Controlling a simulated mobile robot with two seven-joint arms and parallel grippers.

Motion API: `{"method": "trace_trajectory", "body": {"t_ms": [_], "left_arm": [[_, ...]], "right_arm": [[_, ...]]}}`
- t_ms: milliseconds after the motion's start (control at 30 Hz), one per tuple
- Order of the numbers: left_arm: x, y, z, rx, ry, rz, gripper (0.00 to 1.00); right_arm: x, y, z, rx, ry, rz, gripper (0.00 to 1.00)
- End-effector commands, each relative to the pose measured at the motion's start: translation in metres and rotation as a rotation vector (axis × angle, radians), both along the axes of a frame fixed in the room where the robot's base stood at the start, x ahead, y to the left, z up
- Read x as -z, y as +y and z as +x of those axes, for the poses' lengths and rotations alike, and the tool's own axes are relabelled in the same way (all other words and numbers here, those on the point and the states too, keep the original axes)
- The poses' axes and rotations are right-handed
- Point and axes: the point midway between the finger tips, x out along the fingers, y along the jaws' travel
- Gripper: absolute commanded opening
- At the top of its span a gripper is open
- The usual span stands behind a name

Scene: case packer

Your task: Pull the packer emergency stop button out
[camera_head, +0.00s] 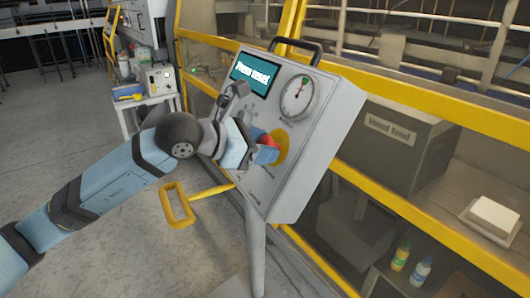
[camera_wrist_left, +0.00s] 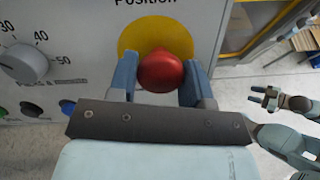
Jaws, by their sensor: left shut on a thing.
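The red emergency stop button (camera_head: 267,141) sits on a yellow disc (camera_head: 282,151) on the front of the grey control box (camera_head: 335,115). In the left wrist view the red button (camera_wrist_left: 161,71) stands in front of the yellow disc (camera_wrist_left: 140,32). My left gripper (camera_head: 265,150) is at the panel with its blue fingers shut on the button. One finger is on each side of it in the left wrist view (camera_wrist_left: 161,78). My right gripper (camera_wrist_left: 266,97) shows at the right of the left wrist view, away from the panel, its fingers apart and empty.
The box carries a screen (camera_head: 255,74), a round gauge (camera_head: 298,97) and a black top handle (camera_head: 297,46). A dial (camera_wrist_left: 24,63) and smaller buttons lie left of the stop button. A yellow handle (camera_head: 178,206) sticks out below. Yellow-framed machine panels stand behind; open floor lies left.

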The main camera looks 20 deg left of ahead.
Motion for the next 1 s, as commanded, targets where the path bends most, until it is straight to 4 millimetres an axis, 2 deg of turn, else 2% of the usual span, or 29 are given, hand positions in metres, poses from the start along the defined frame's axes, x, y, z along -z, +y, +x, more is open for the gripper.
{"method": "trace_trajectory", "body": {"t_ms": [33, 267, 300, 400, 767, 1000], "left_arm": [[0.001, 0.001, -0.001, 0.0, -0.002, -0.001, 0.17], [-0.002, 0.002, -0.002, -0.001, -0.001, 0.001, 0.17], [-0.002, 0.002, -0.002, 0.0, -0.002, 0.0, 0.5], [-0.002, 0.002, -0.002, 0.0, -0.002, 0.0, 0.71], [-0.003, 0.005, -0.004, -0.001, -0.002, 0.002, 0.71], [-0.016, 0.033, -0.032, -0.003, -0.005, 0.003, 0.71]], "right_arm": [[0.007, 0.0, 0.0, 0.001, 0.001, 0.001, 0.43], [0.006, 0.0, -0.001, -0.001, 0.006, -0.001, 0.43], [0.006, 0.0, -0.001, -0.001, 0.006, -0.001, 0.43], [0.006, 0.0, -0.001, 0.0, 0.006, 0.0, 0.43], [0.006, 0.0, -0.001, 0.0, 0.002, 0.001, 0.43], [0.018, 0.0, 0.0, 0.0, 0.002, 0.001, 0.43]]}}
